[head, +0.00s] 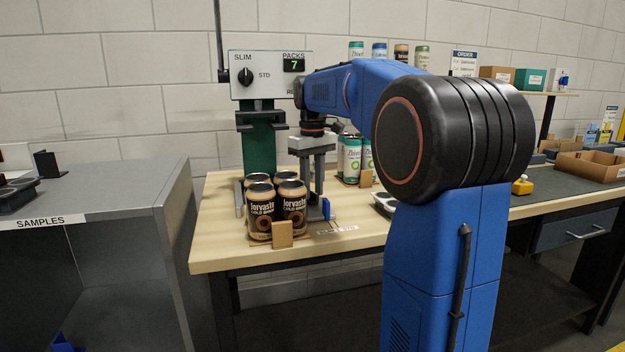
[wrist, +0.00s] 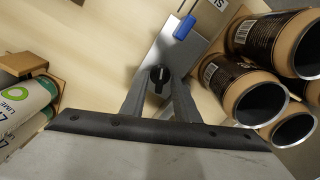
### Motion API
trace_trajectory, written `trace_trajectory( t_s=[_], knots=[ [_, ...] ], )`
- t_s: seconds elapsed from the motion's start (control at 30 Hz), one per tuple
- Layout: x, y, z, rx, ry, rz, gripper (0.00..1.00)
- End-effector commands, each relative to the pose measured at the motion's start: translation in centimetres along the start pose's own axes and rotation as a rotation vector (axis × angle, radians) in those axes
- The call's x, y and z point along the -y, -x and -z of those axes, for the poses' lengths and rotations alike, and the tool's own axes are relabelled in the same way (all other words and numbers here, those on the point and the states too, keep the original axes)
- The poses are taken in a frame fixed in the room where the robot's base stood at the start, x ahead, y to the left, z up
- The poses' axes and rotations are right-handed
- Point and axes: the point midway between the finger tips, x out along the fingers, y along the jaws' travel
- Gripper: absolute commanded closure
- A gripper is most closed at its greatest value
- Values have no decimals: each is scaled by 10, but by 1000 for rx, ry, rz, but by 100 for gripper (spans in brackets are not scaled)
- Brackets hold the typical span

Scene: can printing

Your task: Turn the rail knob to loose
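The rail knob (wrist: 159,76) is a small black knob on a grey metal plate (wrist: 150,60) in the wrist view. Its pointer lies roughly along the picture's vertical. My gripper (wrist: 159,90) points down at it, with one finger on each side. The fingers stand apart, and I cannot tell whether they touch the knob. In the head view my gripper (head: 312,192) is over the bench beside the can pack, and the knob is hidden. A blue handle (wrist: 184,27) stands near the plate's far end.
Brown cold brew cans (head: 293,203) stand close to the left of my gripper, on the wooden bench (head: 215,242). Green-and-white cans (head: 352,158) stand behind. A panel (head: 270,75) with a SLIM/STD dial and a display reading 7 rises at the back.

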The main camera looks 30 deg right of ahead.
Motion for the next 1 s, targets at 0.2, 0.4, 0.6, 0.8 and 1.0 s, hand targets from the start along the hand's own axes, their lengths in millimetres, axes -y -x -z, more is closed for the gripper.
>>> trace_trajectory(
  t_s=[0.2, 0.4, 0.6, 0.8, 1.0],
  knots=[
    [0, 20, 1, -2, 0, -1, 72],
    [0, 58, 1, -2, 0, -1, 72],
    [0, 98, 1, -3, 0, -1, 72],
    [-1, 137, 1, -3, 0, -1, 72],
    [0, 162, 1, -1, 0, -1, 72]
  ],
)
